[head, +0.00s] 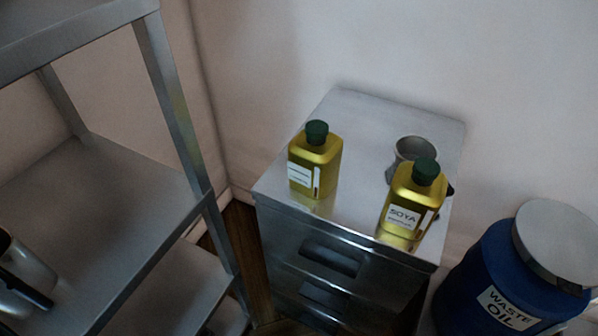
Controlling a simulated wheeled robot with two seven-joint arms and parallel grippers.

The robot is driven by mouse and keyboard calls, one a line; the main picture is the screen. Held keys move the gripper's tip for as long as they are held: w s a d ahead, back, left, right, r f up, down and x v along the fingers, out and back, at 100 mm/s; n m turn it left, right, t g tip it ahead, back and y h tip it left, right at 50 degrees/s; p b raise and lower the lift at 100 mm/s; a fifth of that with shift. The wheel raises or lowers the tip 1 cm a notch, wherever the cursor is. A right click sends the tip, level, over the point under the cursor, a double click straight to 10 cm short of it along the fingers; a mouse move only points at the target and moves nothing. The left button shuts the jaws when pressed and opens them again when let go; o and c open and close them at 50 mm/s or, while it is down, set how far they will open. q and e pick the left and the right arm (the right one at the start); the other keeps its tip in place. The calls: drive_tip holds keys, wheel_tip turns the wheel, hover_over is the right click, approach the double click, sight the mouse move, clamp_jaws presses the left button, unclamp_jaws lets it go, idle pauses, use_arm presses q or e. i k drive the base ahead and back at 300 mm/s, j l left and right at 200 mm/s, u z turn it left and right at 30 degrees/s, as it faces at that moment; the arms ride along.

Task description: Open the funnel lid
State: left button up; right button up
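A blue drum (475,283) labelled "WASTE OIL" stands at the lower right, cut off by the picture's edge. A round grey metal lid (560,240) lies over its top, toward the right side, and looks shut. The funnel under the lid cannot be made out. Neither of my grippers can be made out in the head view.
A metal drawer cabinet (290,205) stands left of the drum. On it are two yellow oil bottles (328,160) (410,200) with green caps and a grey metal cup (416,150). A metal shelf rack (120,190) holds a metal vessel (22,265) at left.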

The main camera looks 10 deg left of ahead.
sight(559, 238)
drive_tip(key=z, duration=1.65)
